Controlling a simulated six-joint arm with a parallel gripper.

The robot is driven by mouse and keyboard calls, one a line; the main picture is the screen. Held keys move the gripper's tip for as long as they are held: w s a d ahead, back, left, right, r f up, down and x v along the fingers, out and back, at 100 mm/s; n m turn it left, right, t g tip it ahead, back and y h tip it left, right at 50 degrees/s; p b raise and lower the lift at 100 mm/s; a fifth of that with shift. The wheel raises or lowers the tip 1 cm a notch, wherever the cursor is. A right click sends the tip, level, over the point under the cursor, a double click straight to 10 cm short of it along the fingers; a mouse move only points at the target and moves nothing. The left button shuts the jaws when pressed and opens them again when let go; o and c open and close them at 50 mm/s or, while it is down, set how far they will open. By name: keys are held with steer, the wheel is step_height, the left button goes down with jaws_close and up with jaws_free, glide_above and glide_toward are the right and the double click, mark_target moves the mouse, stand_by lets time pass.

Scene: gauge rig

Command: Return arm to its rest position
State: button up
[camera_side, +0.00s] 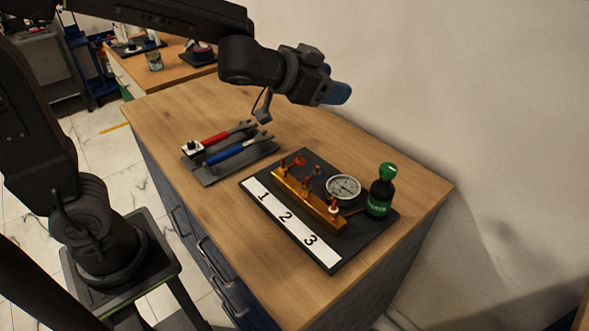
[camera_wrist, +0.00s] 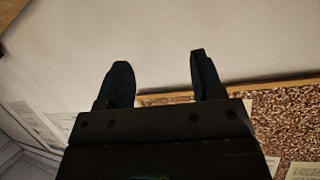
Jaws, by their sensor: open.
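My gripper (camera_side: 338,93) is raised above the back of the wooden workbench, well clear of everything on it, with its fingers pointing right toward the pale wall. In the wrist view its two dark fingers (camera_wrist: 158,82) stand apart with nothing between them. Beyond them are the pale wall and a speckled brown board (camera_wrist: 290,115) with a wooden edge. My arm reaches across from the upper left in the side view.
On the workbench (camera_side: 150,110), a black board (camera_side: 328,258) numbered 1, 2, 3 carries a brass manifold (camera_side: 306,200), a round gauge (camera_side: 343,187) and a green-capped bottle (camera_side: 381,190). A grey tray (camera_side: 212,180) holds red-handled (camera_side: 215,139) and blue-handled (camera_side: 225,154) tools.

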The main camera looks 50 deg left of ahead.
steer(key=s+a+n+g+y, duration=0.2)
steer(key=s+a+n+y, duration=0.15)
steer(key=s+a, duration=0.35)
steer(key=s+f+g, duration=0.1)
steer(key=s+g, duration=0.1)
steer(key=s, duration=0.6)
steer(key=s+d+f+g, duration=0.1)
steer(key=s+f+g, duration=0.1)
steer(key=s, duration=0.5)
steer(key=shift+s+d+f+g+h, duration=0.25)
steer(key=shift+s+g+h, duration=0.15)
steer(key=shift+g, duration=0.3)
steer(key=shift+n, duration=0.25)
